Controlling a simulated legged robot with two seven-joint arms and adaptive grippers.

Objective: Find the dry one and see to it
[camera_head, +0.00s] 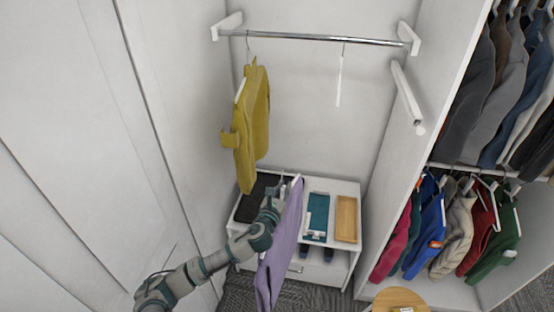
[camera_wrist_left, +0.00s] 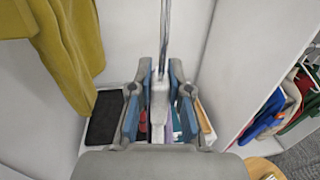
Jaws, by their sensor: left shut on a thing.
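My left gripper (camera_head: 279,200) is shut on the white hanger of a purple garment (camera_head: 280,250), which hangs down in front of the low white unit. In the left wrist view the two fingers (camera_wrist_left: 160,105) close on the white hanger. A metal rod rises above them in that view. A yellow garment (camera_head: 252,120) hangs on the left end of the metal rail (camera_head: 310,37), and it also shows in the left wrist view (camera_wrist_left: 72,50). An empty white hanger (camera_head: 339,82) hangs right of the rail's middle. I cannot tell which garment is dry. My right gripper is out of view.
The low white unit (camera_head: 349,187) carries a dark mat (camera_head: 255,196), a teal item (camera_head: 318,212) and a wooden tray (camera_head: 346,220). A white bar (camera_head: 406,95) juts from the right wall. Several clothes hang at right. A round wooden top (camera_head: 399,299) stands below. The rail's middle is free.

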